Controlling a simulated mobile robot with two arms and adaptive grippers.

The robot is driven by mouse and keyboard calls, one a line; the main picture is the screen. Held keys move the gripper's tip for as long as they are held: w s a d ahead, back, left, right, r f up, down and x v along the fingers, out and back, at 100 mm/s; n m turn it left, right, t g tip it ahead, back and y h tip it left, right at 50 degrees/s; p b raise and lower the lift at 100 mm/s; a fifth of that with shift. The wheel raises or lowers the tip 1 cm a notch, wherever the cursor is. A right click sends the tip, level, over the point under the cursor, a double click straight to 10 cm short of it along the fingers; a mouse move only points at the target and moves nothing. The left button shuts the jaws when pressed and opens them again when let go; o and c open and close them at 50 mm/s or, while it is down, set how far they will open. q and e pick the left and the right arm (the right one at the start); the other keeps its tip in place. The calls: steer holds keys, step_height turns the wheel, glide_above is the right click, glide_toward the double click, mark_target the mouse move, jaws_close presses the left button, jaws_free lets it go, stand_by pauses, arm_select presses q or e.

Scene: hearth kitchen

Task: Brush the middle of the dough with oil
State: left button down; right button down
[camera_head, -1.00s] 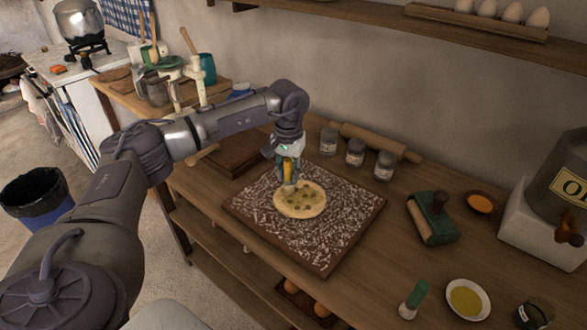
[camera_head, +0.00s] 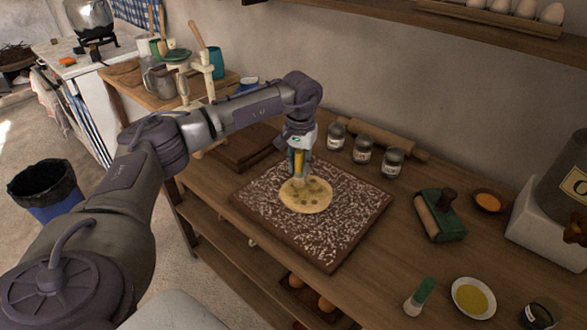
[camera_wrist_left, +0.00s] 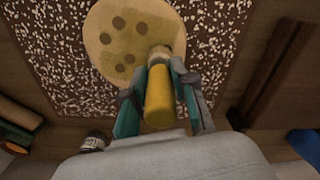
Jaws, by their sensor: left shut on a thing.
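The dough (camera_head: 314,198) is a flat, pale yellow round with several darker spots on it. It lies on a flour-dusted brown board (camera_head: 350,222). A white dish of yellow oil (camera_head: 488,304) stands at the front right. My right gripper is not in view.
Several spice jars (camera_head: 362,152) and a rolling pin (camera_head: 390,139) stand behind the board. A green tool with a roller (camera_head: 440,216), an orange bowl (camera_head: 489,203) and a green-topped item (camera_head: 419,297) are to the right. A dark wooden board (camera_head: 240,150) lies behind left.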

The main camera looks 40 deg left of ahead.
arm_select(q)
steer(key=shift+w+d+b, duration=0.25)
steer(key=shift+w, duration=0.65)
steer(key=shift+w+d+b, duration=0.2)
steer(key=shift+w+d, duration=0.05)
steer(key=shift+w, duration=0.65)
steer(key=shift+r+p, duration=2.2)
steer(key=shift+r, duration=0.75)
step_height(320, 180, up, 3)
steer(key=shift+r+p, duration=0.1)
steer(key=shift+p, duration=0.95)
